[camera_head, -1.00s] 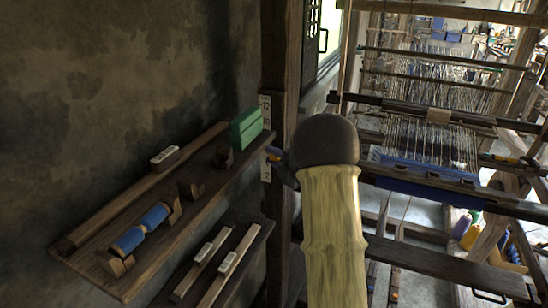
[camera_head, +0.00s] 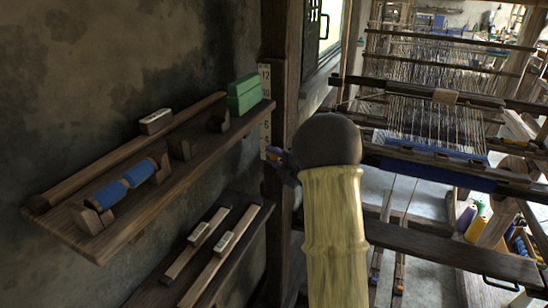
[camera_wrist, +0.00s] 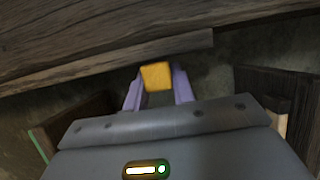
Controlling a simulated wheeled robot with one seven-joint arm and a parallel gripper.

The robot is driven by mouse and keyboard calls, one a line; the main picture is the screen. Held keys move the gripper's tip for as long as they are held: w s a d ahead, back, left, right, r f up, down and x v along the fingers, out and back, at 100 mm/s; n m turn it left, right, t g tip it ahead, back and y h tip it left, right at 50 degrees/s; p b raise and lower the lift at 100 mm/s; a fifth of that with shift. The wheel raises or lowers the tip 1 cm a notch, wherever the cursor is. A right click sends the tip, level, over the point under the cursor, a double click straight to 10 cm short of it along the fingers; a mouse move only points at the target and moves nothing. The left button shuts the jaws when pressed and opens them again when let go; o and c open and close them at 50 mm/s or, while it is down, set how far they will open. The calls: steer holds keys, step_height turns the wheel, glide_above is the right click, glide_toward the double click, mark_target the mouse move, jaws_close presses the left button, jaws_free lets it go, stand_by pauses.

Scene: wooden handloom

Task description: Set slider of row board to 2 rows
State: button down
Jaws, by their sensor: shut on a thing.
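The row board (camera_head: 265,98) is a narrow pale upright strip on the dark wooden post, with 12 and 10 readable near its top. My gripper (camera_head: 274,154) is at the strip's lower end and covers the lowest marks. In the wrist view, my gripper (camera_wrist: 157,88) has its two lilac fingers shut on a small yellow-orange block, the slider (camera_wrist: 156,76). The slider is mostly hidden in the head view, so the exact number at it cannot be read.
A lower shelf (camera_head: 245,245) holds pale-labelled sticks. The loom (camera_head: 435,155) stands to the right. My arm blocks the middle.

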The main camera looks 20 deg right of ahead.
steer(key=shift+f+b, duration=0.35)
steer(key=shift+f, duration=0.35)
steer(key=c, duration=1.2)
jaws_free()
steer(key=shift+r, duration=0.1)
steer(key=shift+o, duration=0.2)
steer(key=b+v, duration=0.2)
steer(key=v, duration=1.5)
steer(key=shift+s, duration=0.25)
steer(key=shift+w, duration=0.1)
